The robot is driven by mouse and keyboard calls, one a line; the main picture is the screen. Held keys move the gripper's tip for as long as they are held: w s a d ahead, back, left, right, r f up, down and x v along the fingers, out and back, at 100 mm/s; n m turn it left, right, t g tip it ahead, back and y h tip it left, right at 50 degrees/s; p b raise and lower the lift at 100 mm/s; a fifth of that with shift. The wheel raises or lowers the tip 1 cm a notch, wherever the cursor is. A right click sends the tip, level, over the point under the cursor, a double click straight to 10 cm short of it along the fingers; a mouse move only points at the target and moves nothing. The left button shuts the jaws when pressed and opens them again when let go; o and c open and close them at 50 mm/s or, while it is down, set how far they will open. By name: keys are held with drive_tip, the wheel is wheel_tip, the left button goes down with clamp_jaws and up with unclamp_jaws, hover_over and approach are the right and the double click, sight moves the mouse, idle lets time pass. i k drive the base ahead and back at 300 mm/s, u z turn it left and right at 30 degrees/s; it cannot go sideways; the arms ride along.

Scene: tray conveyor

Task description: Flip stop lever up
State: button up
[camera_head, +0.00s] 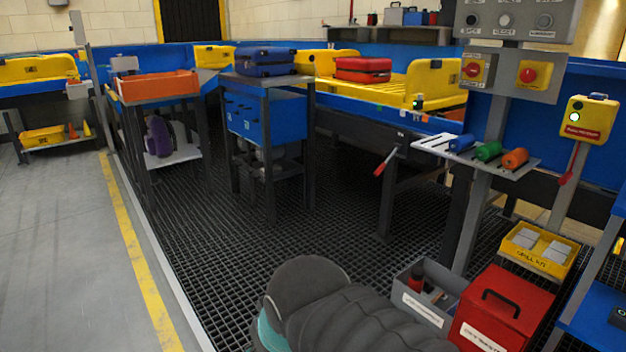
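A lever with a red grip (379,169) hangs from the frame under the yellow conveyor, its grip pointing down and to the left. No readable label shows which of the two is the stop lever. My gripper is out of view; a dark grey rounded part of my arm fills the bottom middle, well short of both levers.
Three handles, blue, green and orange (515,158), lie on a slotted shelf (433,144) at right. A red toolbox (502,308), a grey bin (447,320) and a yellow tray (562,268) stand low at right. Dark grating floor (330,215) is open in the middle.

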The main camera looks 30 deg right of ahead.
sight(382, 166)
drive_tip(key=i, duration=1.75)
drive_tip(key=z, duration=1.95)
drive_tip(key=i, duration=0.8)
drive_tip(key=z, duration=0.8)
